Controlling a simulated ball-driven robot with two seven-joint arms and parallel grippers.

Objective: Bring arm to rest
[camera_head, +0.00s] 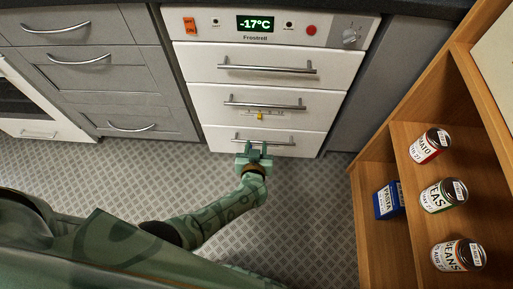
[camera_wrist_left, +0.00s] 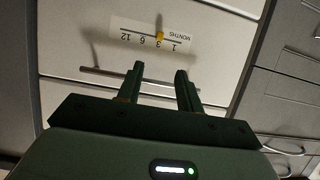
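My left arm (camera_head: 215,218) reaches from the lower left up to the white freezer (camera_head: 265,62). My left gripper (camera_head: 257,148) is at the bottom drawer's handle (camera_head: 283,142). In the left wrist view, the two fingers (camera_wrist_left: 158,69) are apart, with nothing seen gripped between them. The drawer handle (camera_wrist_left: 97,71) runs across behind the fingers; I cannot tell if they touch it. The freezer drawers look shut. My right gripper is not in view.
Grey cabinets (camera_head: 85,55) stand left of the freezer. A wooden shelf (camera_head: 395,235) at right holds a tomato can (camera_head: 428,148), a peas can (camera_head: 440,196), a beans can (camera_head: 455,256) and a blue pasta box (camera_head: 388,201). Patterned floor (camera_head: 310,200) between is clear.

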